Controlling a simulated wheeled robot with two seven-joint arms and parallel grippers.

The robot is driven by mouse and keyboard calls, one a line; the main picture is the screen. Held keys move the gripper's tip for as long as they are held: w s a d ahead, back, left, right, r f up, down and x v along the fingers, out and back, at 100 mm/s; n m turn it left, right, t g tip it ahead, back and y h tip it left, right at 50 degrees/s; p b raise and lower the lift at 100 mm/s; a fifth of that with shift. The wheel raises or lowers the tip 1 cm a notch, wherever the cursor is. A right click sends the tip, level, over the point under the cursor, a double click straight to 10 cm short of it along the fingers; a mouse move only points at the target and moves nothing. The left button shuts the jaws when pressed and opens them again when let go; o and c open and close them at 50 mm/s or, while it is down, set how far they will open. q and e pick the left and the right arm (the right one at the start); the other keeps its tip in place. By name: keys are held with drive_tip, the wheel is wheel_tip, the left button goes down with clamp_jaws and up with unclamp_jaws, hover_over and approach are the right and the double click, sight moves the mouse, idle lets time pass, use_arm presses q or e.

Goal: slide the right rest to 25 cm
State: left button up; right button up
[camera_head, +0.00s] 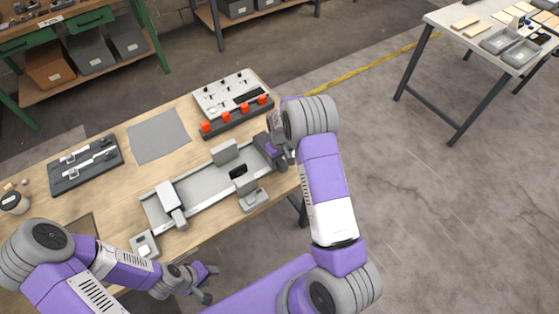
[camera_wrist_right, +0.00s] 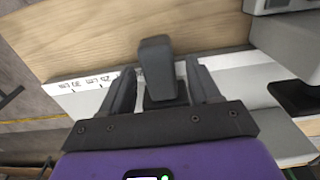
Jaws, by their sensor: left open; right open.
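The long light-grey track (camera_head: 205,186) lies on the wooden table with a pale rest (camera_head: 167,195) at its left end. My right gripper (camera_head: 270,149) is at the track's right end, and its arm and hand hide much of what is there. In the right wrist view, a dark grey upright handle (camera_wrist_right: 157,68), apparently the right rest's, stands between the two open fingers of my right gripper (camera_wrist_right: 161,85). Gaps show on both sides of it. My left gripper (camera_head: 207,283) is open and empty, in front of the table.
A grey block (camera_head: 224,152) stands at the track's far side, and a small grey unit (camera_head: 253,199) at its near side. A grey mat (camera_head: 158,136) and a dark tray (camera_head: 86,165) lie to the left.

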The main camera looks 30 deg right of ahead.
drive_tip(key=shift+s+f, duration=0.1)
drive_tip(key=shift+f, duration=0.3)
drive_tip(key=shift+c, duration=0.4)
clamp_jaws()
drive_tip(key=d+b, duration=0.1)
drive_tip(key=d, duration=0.2)
drive_tip(key=d+b, duration=0.1)
drive_tip(key=d, duration=0.2)
drive_tip(key=d+b, duration=0.1)
drive_tip(key=d, duration=0.2)
drive_tip(key=shift+w+d, duration=0.3)
drive_tip(key=shift+w, duration=0.1)
drive_tip(key=shift+o, duration=0.4)
unclamp_jaws()
